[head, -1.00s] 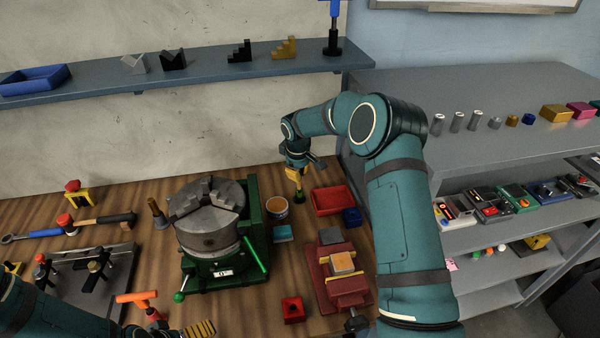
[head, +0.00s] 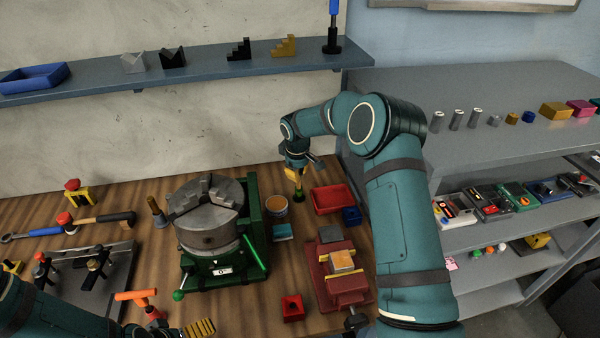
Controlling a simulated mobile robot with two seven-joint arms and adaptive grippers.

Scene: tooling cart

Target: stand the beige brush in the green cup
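My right gripper (head: 294,173) points down at the back of the bench, its yellow fingertips around the top of a thin beige stick. This looks like the beige brush (head: 299,184). Below the stick is a small dark green round thing (head: 299,196), which looks like the green cup. The stick looks upright and its lower end meets the green thing; it is too small to tell how deep it goes. The finger gap is too small to read. My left gripper (head: 200,328) is at the bottom edge, only its yellow ribbed finger part showing.
A lathe chuck (head: 208,232) on a green base stands left. An orange-filled pot (head: 277,207), teal block (head: 283,232), red tray (head: 331,199) and blue box (head: 351,216) surround the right gripper. A red vise (head: 340,285) stands in front. Bare wood lies around the pot.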

